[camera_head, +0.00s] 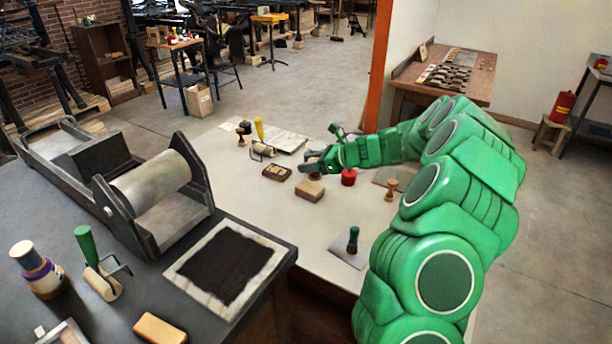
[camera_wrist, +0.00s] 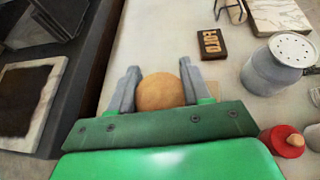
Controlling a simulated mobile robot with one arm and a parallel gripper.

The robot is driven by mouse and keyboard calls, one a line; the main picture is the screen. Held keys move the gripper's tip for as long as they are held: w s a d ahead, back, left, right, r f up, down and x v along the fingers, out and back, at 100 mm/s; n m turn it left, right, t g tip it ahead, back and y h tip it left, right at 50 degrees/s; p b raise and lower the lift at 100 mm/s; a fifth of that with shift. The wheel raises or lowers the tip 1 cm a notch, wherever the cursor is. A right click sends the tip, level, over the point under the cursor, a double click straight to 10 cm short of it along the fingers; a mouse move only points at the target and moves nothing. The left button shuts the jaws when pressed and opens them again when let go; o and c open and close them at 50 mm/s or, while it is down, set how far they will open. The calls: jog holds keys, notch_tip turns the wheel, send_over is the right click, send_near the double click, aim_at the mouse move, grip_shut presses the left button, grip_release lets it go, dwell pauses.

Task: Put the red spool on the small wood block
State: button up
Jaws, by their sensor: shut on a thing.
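My gripper (camera_head: 316,168) is over the far part of the table. In the wrist view its fingers (camera_wrist: 158,88) are shut on a round tan-topped thing (camera_wrist: 160,92). Its sides are hidden, so I cannot tell whether it is the spool. The small wood block (camera_head: 310,190) lies just below my gripper in the head view.
A dark lettered block (camera_head: 277,173) lies left of the wood block. A grey metal can (camera_wrist: 272,66) stands close to the right finger in the wrist view. A wooden stamp (camera_head: 390,189) and a dark-green-handled tool (camera_head: 352,240) stand farther right. The front of the table is mostly clear.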

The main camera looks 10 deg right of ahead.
jog(key=w+f, duration=0.4)
jog(key=w, duration=0.1)
jog(key=w+f, duration=0.3)
jog(key=shift+w+d, duration=0.2)
jog(key=shift+d, duration=0.15)
jog(key=shift+w+f, duration=0.35)
jog(key=shift+f, duration=1.55)
jog(key=o, duration=1)
jog(key=shift+f, duration=0.15)
jog(key=shift+o, duration=0.2)
